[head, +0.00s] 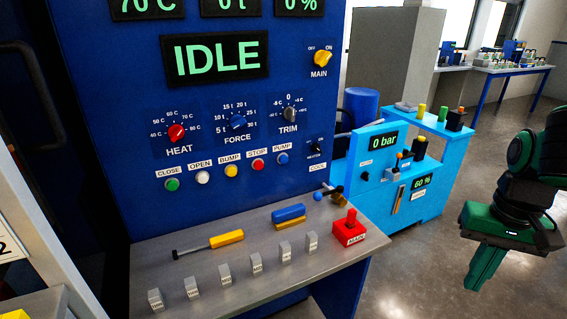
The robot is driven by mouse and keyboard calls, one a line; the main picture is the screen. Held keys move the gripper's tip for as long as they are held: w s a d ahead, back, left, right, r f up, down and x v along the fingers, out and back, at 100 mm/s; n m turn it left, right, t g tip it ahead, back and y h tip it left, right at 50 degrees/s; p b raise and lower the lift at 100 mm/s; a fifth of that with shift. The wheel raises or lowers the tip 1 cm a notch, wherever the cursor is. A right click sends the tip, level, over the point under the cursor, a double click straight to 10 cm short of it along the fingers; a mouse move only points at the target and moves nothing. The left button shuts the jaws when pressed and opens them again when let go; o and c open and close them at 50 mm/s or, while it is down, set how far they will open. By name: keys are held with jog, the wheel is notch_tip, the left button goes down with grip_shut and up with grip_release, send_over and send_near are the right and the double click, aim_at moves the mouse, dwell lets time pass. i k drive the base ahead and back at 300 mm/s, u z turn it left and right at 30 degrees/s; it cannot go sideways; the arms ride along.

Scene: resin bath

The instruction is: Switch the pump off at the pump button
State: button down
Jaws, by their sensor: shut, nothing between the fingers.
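The pump button (282,158) is a small round blue button under the label PUMP. It is at the right end of a row of coloured buttons on the blue panel (140,100) in the head view. My gripper (481,284) is at the right of the view, dark green, pointing down, with its fingers shut and empty. It is well apart from the panel, to the right and over the floor. The large display (215,60) above reads IDLE. Whether the pump button is pressed in cannot be told.
Beside the pump button is the red STOP button (258,164). Below, a grey shelf (200,265) bears a yellow-handled tool (226,239), several small grey blocks and a red MAIN block (349,230). A light blue unit (415,209) reading 0 bar stands between panel and gripper.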

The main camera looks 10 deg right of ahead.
aim_at(284, 158)
jog(key=u, duration=1.6)
jog(key=k, duration=1.1)
jog(key=z, duration=1)
jog(key=i, duration=1)
